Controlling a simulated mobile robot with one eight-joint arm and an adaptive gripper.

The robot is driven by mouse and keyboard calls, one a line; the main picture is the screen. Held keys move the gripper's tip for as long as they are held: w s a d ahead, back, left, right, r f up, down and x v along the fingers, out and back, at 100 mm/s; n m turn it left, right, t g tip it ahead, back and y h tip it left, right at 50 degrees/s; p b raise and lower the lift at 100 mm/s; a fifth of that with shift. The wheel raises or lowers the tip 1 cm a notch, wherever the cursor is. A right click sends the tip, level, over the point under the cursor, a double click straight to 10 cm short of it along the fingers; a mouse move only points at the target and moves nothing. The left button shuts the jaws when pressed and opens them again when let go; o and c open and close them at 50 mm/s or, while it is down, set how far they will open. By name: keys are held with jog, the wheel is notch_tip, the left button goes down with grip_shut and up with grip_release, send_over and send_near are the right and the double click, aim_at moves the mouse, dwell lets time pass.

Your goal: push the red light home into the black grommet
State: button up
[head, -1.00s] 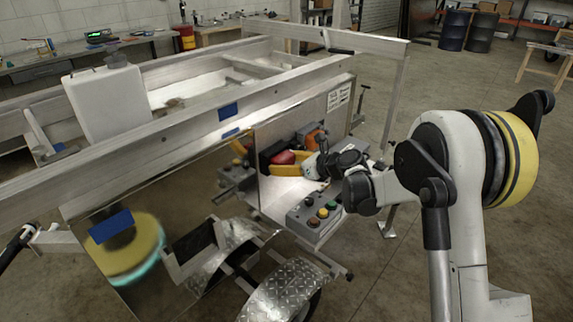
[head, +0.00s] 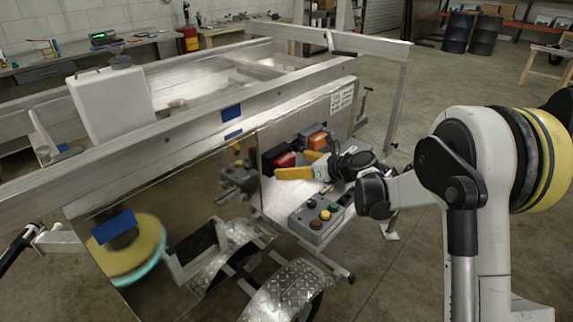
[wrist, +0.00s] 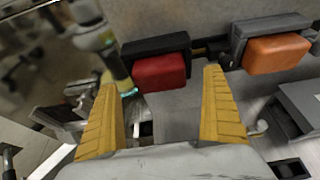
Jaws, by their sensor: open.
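The red light (head: 283,160) is on the upright aluminium panel of the trailer. I cannot tell how deep the light sits. My gripper (head: 290,164) is open in front of the light. In the wrist view its two yellow fingers (wrist: 160,80) are spread wide, with the light ahead between their tips. A gap appears between the light and the fingers, and nothing is held.
An orange light (wrist: 277,50) in a dark surround is to the right of the red one. A grey control box (head: 318,217) with several coloured buttons stands below my gripper. A fender (head: 280,292) is lower in front. Open floor lies to the right.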

jog(key=v, duration=0.8)
jog(key=shift+r, duration=0.2)
jog(key=shift+s+d, duration=0.1)
jog(key=s+d+r+n+g+h, duration=0.1)
jog(key=s+d+r+n+h, duration=0.2)
jog(key=s+n, duration=0.5)
jog(key=s+d+r+n+h, duration=0.25)
jog(key=s+n, duration=0.35)
jog(key=s, duration=0.4)
jog(key=s+d+f+n+h, duration=0.1)
jog(key=s+d+n+h, duration=0.1)
jog(key=s+d+n, duration=0.3)
jog(key=s+d+f+n+h, duration=0.2)
jog(key=s+d+n, duration=0.3)
jog(key=s, duration=0.6)
jog(key=shift+n+h, duration=0.65)
jog(key=shift+n, duration=0.15)
